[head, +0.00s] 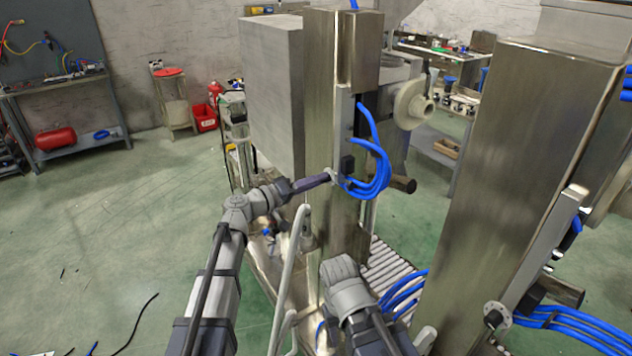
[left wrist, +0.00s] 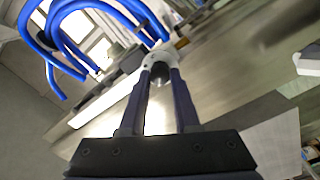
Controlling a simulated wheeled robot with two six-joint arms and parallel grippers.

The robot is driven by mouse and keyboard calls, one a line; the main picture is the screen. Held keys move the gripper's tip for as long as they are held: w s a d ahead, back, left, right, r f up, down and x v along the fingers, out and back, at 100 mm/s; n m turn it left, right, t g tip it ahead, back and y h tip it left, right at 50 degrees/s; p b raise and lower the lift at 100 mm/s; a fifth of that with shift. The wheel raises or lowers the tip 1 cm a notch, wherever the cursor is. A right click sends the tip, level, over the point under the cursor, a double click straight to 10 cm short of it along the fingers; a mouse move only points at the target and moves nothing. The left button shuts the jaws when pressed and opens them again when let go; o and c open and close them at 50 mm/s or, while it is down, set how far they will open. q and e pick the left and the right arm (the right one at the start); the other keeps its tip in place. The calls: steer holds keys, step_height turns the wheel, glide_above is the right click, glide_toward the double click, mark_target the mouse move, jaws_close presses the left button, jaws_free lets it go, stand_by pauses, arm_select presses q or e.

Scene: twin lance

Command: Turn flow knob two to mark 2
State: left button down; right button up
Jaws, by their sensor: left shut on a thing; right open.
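In the left wrist view, the two dark fingers (left wrist: 160,80) close on both sides of the pale round knob (left wrist: 157,62) with a dark centre. I cannot read any marks around it. A second round knob (head: 495,314) with a pale disc sits on the right steel column, with no gripper near it. My right arm's grey wrist is at the bottom middle of the head view; its fingers are hidden.
Blue hoses (head: 374,165) loop beside the held knob, and more blue hoses (head: 580,325) hang by the right column (head: 520,150). A pale bent rail (head: 290,265) stands between my arms. A roller conveyor (head: 383,262) lies behind. Open green floor (head: 100,230) is at left.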

stand_by(0.3)
arm_select(q)
steer(key=c, duration=0.6)
jaws_free()
steer(key=v, duration=0.8)
steer(key=shift+f, duration=0.1)
steer(key=shift+d, duration=0.1)
